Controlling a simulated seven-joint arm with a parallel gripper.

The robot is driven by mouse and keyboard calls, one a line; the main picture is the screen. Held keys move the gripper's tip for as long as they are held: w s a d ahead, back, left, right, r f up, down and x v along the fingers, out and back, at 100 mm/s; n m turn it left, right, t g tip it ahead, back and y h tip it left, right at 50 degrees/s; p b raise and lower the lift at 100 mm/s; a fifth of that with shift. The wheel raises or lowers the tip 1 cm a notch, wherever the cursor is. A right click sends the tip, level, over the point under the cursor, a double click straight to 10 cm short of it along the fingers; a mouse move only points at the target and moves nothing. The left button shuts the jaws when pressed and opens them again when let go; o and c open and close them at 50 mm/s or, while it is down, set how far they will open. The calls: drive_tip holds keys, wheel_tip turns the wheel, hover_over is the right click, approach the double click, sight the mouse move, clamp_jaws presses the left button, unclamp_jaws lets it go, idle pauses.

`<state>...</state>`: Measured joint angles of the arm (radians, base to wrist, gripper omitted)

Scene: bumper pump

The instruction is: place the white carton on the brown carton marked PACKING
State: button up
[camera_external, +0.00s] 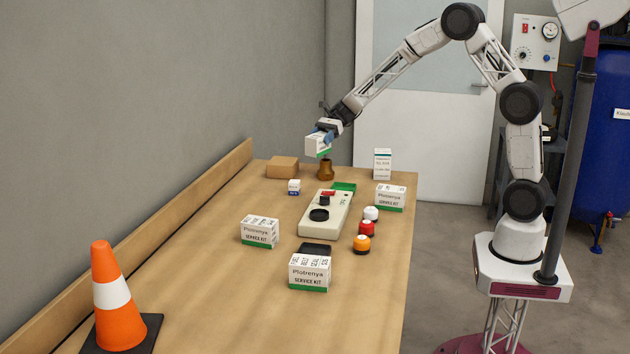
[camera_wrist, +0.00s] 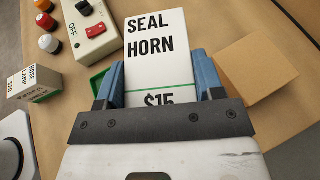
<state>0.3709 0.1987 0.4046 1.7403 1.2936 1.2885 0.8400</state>
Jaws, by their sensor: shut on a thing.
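My gripper (camera_external: 327,132) is shut on a white carton (camera_external: 317,146) with a green band and holds it in the air over the far part of the bench. In the wrist view the carton (camera_wrist: 157,48) reads "SEAL HORN" and "$15" between the blue fingers of my gripper (camera_wrist: 160,82). The brown carton (camera_external: 283,167) sits on the bench at the far left, below and left of the held carton. In the wrist view the brown carton (camera_wrist: 258,68) lies right of my gripper, apart from it. No PACKING mark is readable.
A brass-coloured object (camera_external: 326,170) stands just below the held carton. A control box (camera_external: 326,213), a small carton (camera_external: 294,187) and a tall carton (camera_external: 382,163) stand nearby. Other white cartons (camera_external: 260,231) and an orange cone (camera_external: 118,298) are nearer. A raised board (camera_external: 190,197) edges the bench's left.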

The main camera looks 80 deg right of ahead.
drive_tip(key=shift+s+d, duration=0.15)
drive_tip(key=shift+d, duration=0.05)
idle(0.3)
hover_over(285, 160)
drive_tip(key=shift+d+f, duration=0.2)
drive_tip(key=shift+f, duration=0.55)
idle(0.4)
drive_tip(key=shift+f, duration=1.75)
drive_tip(key=shift+f, duration=0.1)
drive_tip(key=o, duration=1.2)
